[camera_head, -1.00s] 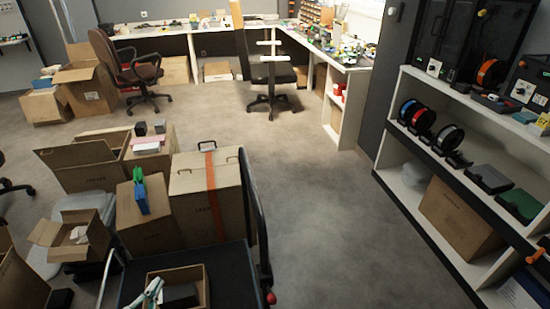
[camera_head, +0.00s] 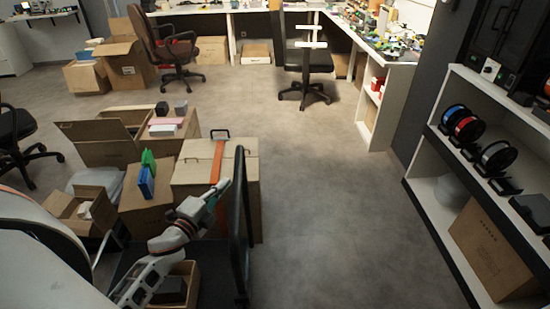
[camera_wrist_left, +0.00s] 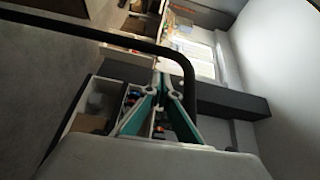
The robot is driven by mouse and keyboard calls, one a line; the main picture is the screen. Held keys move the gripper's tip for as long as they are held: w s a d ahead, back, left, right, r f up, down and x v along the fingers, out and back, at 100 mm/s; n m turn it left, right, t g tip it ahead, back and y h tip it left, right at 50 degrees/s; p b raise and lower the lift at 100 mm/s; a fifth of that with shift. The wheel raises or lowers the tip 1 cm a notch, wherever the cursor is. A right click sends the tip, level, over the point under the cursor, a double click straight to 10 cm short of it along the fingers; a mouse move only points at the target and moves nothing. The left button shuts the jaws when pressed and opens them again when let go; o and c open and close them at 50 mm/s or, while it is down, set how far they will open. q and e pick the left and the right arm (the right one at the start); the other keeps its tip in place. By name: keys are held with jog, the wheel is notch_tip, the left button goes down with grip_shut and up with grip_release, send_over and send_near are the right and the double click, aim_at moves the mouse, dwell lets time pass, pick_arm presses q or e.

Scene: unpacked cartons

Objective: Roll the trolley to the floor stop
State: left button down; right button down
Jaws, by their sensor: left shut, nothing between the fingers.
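The trolley has a dark flat deck (camera_head: 213,262) at the bottom centre of the head view, with an upright black handle frame (camera_head: 247,235) at its right side. An open carton (camera_head: 190,292) with a dark item in it stands on the deck. My left gripper (camera_head: 222,187) is raised above the deck, just left of the handle frame. Its teal fingers are shut and empty. In the left wrist view the fingers (camera_wrist_left: 160,72) meet near a black bar (camera_wrist_left: 105,36) that looks like the handle; I cannot tell whether they touch. My right gripper and the floor stop are not visible.
A tall carton with an orange strap (camera_head: 216,165) stands just beyond the trolley, with more cartons (camera_head: 147,200) to its left. A shelf unit (camera_head: 440,165) lines the right. Open grey floor (camera_head: 335,220) lies between them. An office chair (camera_head: 305,65) stands at the back.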

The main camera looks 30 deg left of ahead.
pick_arm(q)
jog(key=w, duration=1.2)
jog(key=shift+d+r+m, duration=0.25)
jog(key=shift+d+m, duration=0.15)
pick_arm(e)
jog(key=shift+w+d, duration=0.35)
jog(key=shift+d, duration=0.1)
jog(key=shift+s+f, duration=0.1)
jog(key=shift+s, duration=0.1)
pick_arm(q)
jog(key=shift+a, duration=0.1)
